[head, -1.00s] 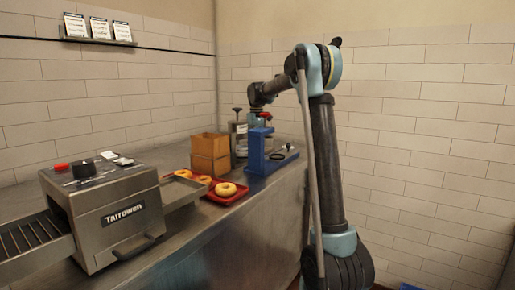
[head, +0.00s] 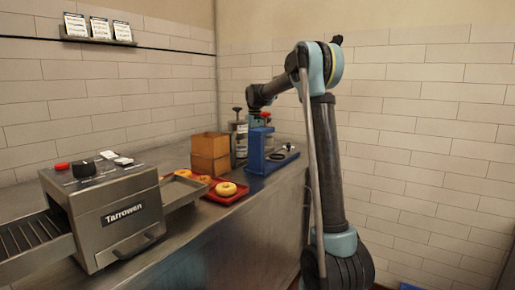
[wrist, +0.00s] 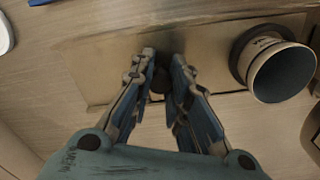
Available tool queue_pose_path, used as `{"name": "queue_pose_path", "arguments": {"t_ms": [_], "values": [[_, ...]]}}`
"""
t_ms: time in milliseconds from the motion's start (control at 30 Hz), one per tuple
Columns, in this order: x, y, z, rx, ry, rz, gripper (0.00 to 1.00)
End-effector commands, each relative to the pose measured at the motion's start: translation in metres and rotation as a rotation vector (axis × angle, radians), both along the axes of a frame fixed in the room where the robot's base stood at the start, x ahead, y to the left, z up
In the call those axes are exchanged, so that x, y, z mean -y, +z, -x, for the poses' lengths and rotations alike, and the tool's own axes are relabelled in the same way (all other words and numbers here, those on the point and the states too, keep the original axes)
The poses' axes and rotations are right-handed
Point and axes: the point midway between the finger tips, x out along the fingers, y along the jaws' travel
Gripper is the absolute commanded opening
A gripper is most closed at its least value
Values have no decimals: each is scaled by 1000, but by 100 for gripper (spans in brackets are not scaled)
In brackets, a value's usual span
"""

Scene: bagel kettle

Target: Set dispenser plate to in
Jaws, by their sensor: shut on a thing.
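The blue dispenser (head: 256,150) stands on the counter near its far right corner in the head view. A low flat part with a round piece (head: 279,156) extends from its right side. In the wrist view, a flat tan plate (wrist: 105,68) lies below my gripper (wrist: 160,80). The fingers are closed around a small dark knob-like part (wrist: 157,86) on it, partly hidden between them. A ring with a cup-like opening (wrist: 283,72) sits at the right. In the head view, my gripper is mostly hidden near the dispenser's top. How far the plate is in is unclear.
The Tarrowen toaster (head: 110,212) fills the near left. A tiled wall is behind.

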Motion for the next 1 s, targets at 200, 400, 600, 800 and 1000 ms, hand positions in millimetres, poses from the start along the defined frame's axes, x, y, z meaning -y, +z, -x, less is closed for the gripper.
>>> {"name": "queue_pose_path", "arguments": {"t_ms": [200, 400, 600, 800, 1000], "values": [[-12, 0, 18, -1, 1, -1, 0], [-13, 0, 19, -3, 2, -3, 0], [-13, 0, 18, -2, 2, -2, 38], [-12, 0, 17, -1, 1, -1, 38], [-11, 11, 17, -1, 0, -1, 38]]}}
